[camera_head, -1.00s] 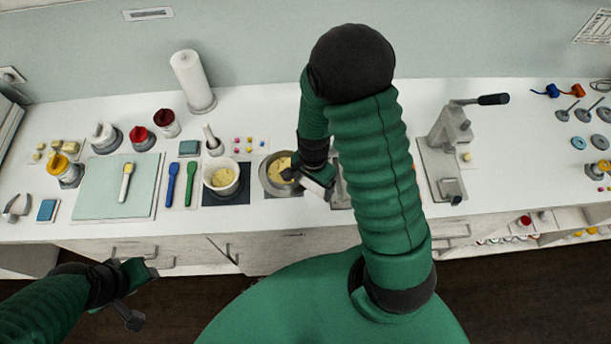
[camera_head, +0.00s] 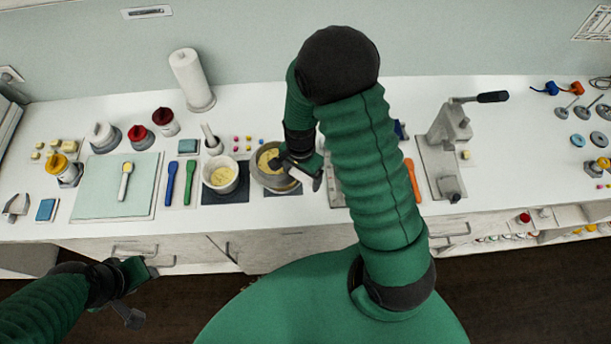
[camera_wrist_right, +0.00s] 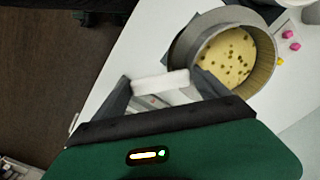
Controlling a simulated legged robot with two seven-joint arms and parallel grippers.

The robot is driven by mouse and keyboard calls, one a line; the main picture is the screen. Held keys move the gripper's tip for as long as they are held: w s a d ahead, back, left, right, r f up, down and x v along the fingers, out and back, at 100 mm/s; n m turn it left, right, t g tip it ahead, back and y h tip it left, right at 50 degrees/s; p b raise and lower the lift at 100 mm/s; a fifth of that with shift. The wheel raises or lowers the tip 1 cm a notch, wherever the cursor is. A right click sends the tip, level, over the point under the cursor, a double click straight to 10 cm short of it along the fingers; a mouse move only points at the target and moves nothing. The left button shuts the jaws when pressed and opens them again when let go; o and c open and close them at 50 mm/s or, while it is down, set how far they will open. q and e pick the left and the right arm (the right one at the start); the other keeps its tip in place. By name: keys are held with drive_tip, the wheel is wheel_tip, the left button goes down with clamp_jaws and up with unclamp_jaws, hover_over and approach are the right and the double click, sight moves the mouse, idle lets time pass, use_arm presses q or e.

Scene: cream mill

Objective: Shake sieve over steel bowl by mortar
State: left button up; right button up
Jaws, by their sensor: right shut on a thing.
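The round grey sieve (camera_head: 270,157) holds yellow cream with dark specks; it also shows in the right wrist view (camera_wrist_right: 230,58). My right gripper (camera_head: 303,174) is shut on its pale handle (camera_wrist_right: 160,82). The steel bowl (camera_wrist_right: 187,42) shows as a grey crescent beside and below the sieve; the sieve hides most of it, and I cannot tell the gap between them. The white mortar (camera_head: 221,186), with yellow contents, stands just left of the sieve. My left gripper (camera_head: 140,296) is open and empty, low at the left, away from the counter.
A pestle (camera_head: 211,140) stands behind the mortar. Blue and green spatulas (camera_head: 190,182) and a pale green board (camera_head: 95,190) lie to the left. A lever press (camera_head: 447,150) stands to the right. Small coloured cubes (camera_head: 248,139) lie behind the sieve.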

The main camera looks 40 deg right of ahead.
use_arm(q)
drive_tip(key=shift+w+d, duration=0.1)
drive_tip(key=shift+d, duration=0.05)
use_arm(e)
drive_tip(key=shift+w+d, duration=0.1)
drive_tip(key=shift+w, duration=0.05)
drive_tip(key=shift+d, duration=0.15)
drive_tip(key=shift+s+d, duration=0.3)
drive_tip(key=shift+s, duration=0.6)
use_arm(q)
drive_tip(key=shift+d+r, duration=0.1)
drive_tip(key=shift+d, duration=0.1)
drive_tip(key=shift+a, duration=0.15)
use_arm(e)
drive_tip(key=shift+a, duration=0.15)
drive_tip(key=shift+w+r+p, duration=0.1)
drive_tip(key=shift+r+p, duration=0.1)
drive_tip(key=shift+p, duration=0.1)
drive_tip(key=r+p, duration=0.2)
drive_tip(key=shift+d+r+p, duration=0.2)
drive_tip(key=shift+r+p, duration=0.1)
drive_tip(key=shift+r, duration=0.1)
use_arm(q)
drive_tip(key=v, duration=0.3)
drive_tip(key=shift+w, duration=0.25)
use_arm(e)
drive_tip(key=shift+f, duration=0.1)
